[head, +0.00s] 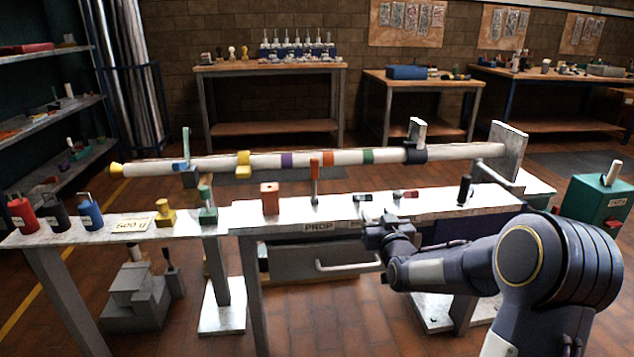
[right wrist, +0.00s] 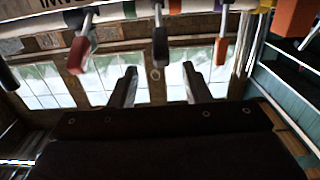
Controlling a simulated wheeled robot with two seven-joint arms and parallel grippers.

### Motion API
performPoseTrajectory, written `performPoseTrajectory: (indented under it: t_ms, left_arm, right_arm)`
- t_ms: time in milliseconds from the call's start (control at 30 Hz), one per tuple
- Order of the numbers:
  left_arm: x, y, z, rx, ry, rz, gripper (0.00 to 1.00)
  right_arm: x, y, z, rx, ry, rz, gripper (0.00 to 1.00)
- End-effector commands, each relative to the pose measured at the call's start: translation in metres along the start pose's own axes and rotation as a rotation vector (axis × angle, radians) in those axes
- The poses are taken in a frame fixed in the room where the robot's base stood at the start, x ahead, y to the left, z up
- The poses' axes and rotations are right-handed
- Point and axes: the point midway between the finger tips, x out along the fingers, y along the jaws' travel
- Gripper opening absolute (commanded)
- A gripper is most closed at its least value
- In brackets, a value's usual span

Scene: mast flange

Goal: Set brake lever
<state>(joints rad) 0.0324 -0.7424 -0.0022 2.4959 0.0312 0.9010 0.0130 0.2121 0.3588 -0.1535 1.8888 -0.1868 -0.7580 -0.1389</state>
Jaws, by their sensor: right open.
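My right gripper (head: 378,222) is at the front edge of the bench, below two short levers. Its two fingers stand apart and empty in the right wrist view (right wrist: 160,88). Of the short levers on the bench top, one has a dark handle (head: 363,197) and one a red end (head: 405,194). A taller black-handled lever (head: 465,188) stands to their right, and an orange-red upright lever (head: 314,168) to their left. I cannot tell which is the brake lever. The right wrist view shows red (right wrist: 78,55) and black (right wrist: 160,47) handles beyond the fingers, not touching them. My left gripper is out of view.
A long white mast (head: 210,162) with coloured bands lies above the bench (head: 335,208). An orange block (head: 270,198) stands on the bench. Red, black and blue weights (head: 90,212) stand at the left. A teal box (head: 597,203) with a lever stands at the right.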

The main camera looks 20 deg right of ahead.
Motion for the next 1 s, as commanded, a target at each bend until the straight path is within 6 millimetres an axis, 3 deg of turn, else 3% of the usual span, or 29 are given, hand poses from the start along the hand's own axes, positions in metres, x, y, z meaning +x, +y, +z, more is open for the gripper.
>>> performPoseTrajectory:
  t_ms: [500,900,1000]
  left_arm:
    - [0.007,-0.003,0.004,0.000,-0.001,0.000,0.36]
    - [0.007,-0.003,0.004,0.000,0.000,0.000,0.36]
    - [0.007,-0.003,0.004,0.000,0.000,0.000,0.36]
  right_arm:
    - [0.069,0.001,0.000,-0.003,0.012,0.002,0.44]
    - [0.079,0.001,-0.001,-0.002,0.011,0.002,0.44]
    - [0.079,0.001,-0.001,-0.002,0.011,0.002,0.32]
